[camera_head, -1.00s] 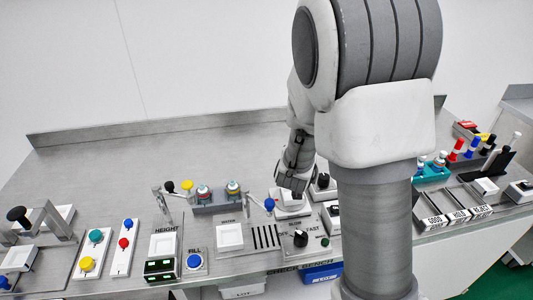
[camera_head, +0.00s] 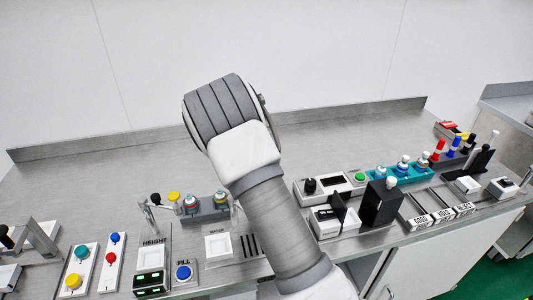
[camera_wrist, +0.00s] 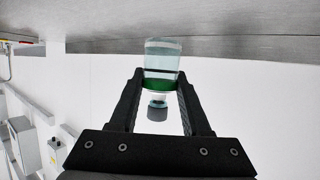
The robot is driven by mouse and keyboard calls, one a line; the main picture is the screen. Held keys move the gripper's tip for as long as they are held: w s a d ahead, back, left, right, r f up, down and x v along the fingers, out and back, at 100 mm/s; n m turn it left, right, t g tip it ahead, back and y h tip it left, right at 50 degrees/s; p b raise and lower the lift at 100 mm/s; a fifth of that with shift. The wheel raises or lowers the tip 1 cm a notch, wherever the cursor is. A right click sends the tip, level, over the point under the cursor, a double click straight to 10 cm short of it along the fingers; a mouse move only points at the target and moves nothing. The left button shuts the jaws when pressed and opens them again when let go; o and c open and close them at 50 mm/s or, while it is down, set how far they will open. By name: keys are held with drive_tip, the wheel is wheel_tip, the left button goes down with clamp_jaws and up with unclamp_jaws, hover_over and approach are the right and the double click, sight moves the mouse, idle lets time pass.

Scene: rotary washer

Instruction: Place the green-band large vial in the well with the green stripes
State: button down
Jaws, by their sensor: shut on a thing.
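In the wrist view my gripper (camera_wrist: 160,88) is shut on the green-band large vial (camera_wrist: 162,60). The vial is clear with a wide green band and a dark grey cap. The jaws grip it around the band, with the cap toward my palm. In the head view my arm hides my gripper and the vial. A grey block (camera_head: 207,215) on the bench holds two capped vials, one with a red band (camera_head: 190,203) and another (camera_head: 221,200) beside it. I cannot make out a well with green stripes in either view.
A teal rack (camera_head: 412,177) with several white-capped vials stands at the right, next to red, blue and black upright pieces. A black upright block (camera_head: 380,203) and a dial box (camera_head: 312,190) stand in front. Button panels (camera_head: 82,268) are at the left. The bench's back strip is clear.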

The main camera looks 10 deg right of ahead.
drive_tip(key=x, duration=0.5)
drive_tip(key=a+f+x, duration=0.1)
drive_tip(key=x, duration=0.2)
drive_tip(key=shift+w, duration=0.1)
drive_tip(key=shift+f, duration=2)
drive_tip(key=shift+f, duration=0.15)
drive_tip(key=shift+c, duration=1.8)
unclamp_jaws()
